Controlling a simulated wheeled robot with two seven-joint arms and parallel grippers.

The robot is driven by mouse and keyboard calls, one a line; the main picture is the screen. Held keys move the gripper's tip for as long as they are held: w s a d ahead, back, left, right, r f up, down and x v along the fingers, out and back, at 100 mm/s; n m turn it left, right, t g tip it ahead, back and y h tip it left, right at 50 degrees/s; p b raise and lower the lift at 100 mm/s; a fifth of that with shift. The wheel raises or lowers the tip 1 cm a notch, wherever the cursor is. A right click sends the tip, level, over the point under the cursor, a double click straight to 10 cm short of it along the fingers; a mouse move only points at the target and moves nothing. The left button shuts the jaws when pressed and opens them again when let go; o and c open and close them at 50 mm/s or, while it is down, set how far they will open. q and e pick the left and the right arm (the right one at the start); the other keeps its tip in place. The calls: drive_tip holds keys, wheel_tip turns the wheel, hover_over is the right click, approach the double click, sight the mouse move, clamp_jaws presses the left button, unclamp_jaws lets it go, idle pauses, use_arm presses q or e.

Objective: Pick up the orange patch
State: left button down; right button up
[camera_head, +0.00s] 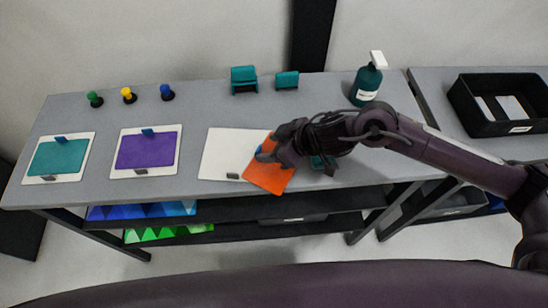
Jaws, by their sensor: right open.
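The orange patch (270,177) lies tilted across the right part of a white board (222,153) on the grey table. My right gripper (268,152) comes in from the right and is over the upper edge of the patch. Its jaws are open, with a small blue tab partly showing between them. The gripper hides part of the patch's upper right side, and I cannot tell whether it touches the patch. My left gripper is not in view.
Boards with a teal patch (58,158) and a purple patch (147,150) lie to the left. Three coloured knobs (128,95), teal holders (244,79) and a pump bottle (368,83) stand behind. A black bin (500,103) is on the right table.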

sight(259, 149)
drive_tip(key=shift+x, duration=1.9)
drive_tip(key=shift+r, duration=0.1)
clamp_jaws()
